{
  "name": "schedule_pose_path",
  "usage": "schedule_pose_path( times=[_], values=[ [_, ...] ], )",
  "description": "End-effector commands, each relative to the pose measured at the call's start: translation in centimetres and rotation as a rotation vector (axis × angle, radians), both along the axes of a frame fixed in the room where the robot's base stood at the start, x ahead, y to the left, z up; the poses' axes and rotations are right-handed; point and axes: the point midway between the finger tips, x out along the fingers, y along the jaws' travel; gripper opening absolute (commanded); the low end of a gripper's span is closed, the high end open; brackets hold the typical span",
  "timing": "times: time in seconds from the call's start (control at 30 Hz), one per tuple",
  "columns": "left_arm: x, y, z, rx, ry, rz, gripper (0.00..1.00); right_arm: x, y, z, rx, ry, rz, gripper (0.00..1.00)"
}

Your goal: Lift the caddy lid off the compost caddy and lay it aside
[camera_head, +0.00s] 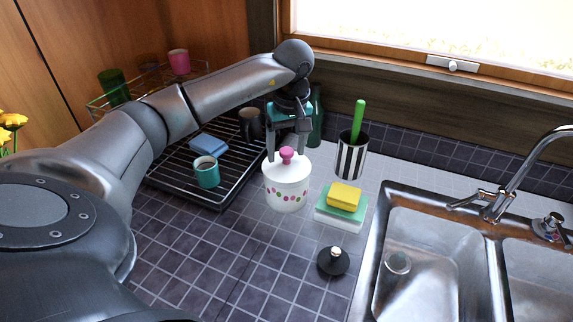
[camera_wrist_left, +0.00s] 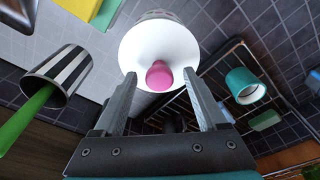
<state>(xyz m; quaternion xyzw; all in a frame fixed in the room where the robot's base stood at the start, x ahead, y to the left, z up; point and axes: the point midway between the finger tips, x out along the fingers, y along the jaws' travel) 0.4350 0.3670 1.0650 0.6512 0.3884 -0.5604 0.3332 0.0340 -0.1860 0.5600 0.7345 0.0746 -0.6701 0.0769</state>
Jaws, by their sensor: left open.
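The compost caddy (camera_head: 287,194) is a white pot with pink and green dots, standing upright on the tiled counter. Its white caddy lid (camera_head: 274,167) with a pink knob (camera_head: 287,155) sits on top of it. My left gripper (camera_head: 287,151) points down over the lid, with its fingers at about the knob's height. In the left wrist view the open fingers of my left gripper (camera_wrist_left: 160,90) lie on either side of the pink knob (camera_wrist_left: 159,77), apart from it, over the white lid (camera_wrist_left: 150,47). My right gripper is not in view.
A black drying rack (camera_head: 220,198) with a teal mug (camera_head: 206,173) stands left of the caddy. A striped holder (camera_head: 351,158) with a green-handled brush, and a yellow sponge (camera_head: 345,195), stand right. A dark round stopper (camera_head: 333,262) lies in front, by the sink (camera_head: 375,265). Front-left counter is clear.

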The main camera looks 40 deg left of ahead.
Motion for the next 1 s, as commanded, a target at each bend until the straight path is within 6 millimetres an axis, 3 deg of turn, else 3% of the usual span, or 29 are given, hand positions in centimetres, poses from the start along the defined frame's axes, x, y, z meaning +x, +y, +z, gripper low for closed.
schedule_pose_path(
  times=[0.1, 0.33, 1.0],
  values=[
    [0.05, 0.09, -0.87, -0.001, 0.000, 0.001, 0.74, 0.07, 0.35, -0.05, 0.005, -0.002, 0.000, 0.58],
    [0.08, 0.10, -0.89, -0.001, -0.002, 0.000, 0.73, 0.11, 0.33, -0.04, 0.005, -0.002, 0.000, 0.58],
    [0.08, 0.08, -0.86, 0.000, -0.001, 0.000, 0.00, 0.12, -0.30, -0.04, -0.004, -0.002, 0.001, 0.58]
  ],
)
